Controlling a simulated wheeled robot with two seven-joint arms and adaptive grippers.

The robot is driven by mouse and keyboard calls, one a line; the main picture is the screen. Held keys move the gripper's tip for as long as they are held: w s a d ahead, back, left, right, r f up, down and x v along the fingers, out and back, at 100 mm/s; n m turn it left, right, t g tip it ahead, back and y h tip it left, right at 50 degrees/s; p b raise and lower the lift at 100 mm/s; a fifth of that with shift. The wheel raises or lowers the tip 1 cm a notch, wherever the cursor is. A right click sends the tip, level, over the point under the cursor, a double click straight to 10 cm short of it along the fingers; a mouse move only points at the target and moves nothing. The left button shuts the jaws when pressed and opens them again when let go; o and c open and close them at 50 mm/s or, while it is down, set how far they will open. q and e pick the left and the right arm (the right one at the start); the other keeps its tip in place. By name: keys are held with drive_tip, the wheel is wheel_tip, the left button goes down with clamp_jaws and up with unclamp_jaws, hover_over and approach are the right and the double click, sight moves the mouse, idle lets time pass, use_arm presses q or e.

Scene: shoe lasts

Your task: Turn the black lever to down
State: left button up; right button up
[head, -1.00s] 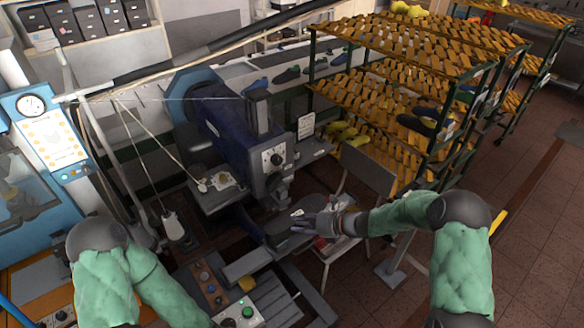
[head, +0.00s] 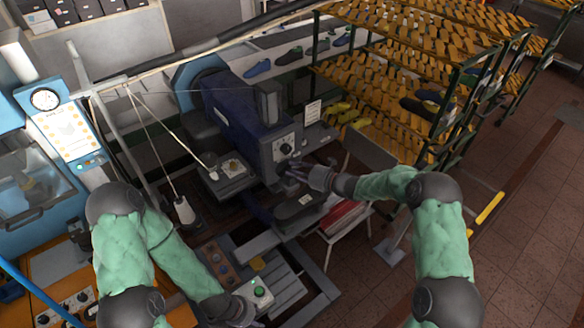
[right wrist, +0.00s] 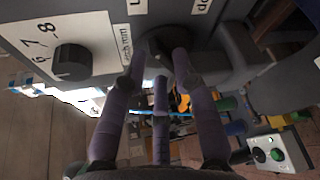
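The grey machine head (head: 284,140) has a dial on its front. In the right wrist view a panel with a numbered dial (right wrist: 72,62) and printed labels fills the top. A dark rounded part that looks like the black lever (right wrist: 163,42) is on the panel, partly hidden by my fingers. Its position cannot be told. My right gripper (head: 292,170) is just under the machine's dial. Its purple fingers (right wrist: 160,70) stand apart around the dark part, close to it; contact is unclear. My left gripper (head: 252,312) is low, near the control box, and its fingers are hard to make out.
A control box with a green button (head: 260,291) stands near the bottom centre. A rack of yellow lasts (head: 400,70) stands behind and right. A white stand (head: 345,218) is below my right forearm. A blue machine (head: 40,150) is at the left. Open floor lies right.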

drive_tip(key=shift+x, duration=0.85)
clamp_jaws()
drive_tip(key=shift+d+f+m+y+b, duration=0.15)
drive_tip(key=shift+f+m+y+b, duration=0.1)
drive_tip(key=shift+m+y+b, duration=0.65)
drive_tip(key=shift+m+b, duration=0.05)
drive_tip(key=shift+m, duration=0.75)
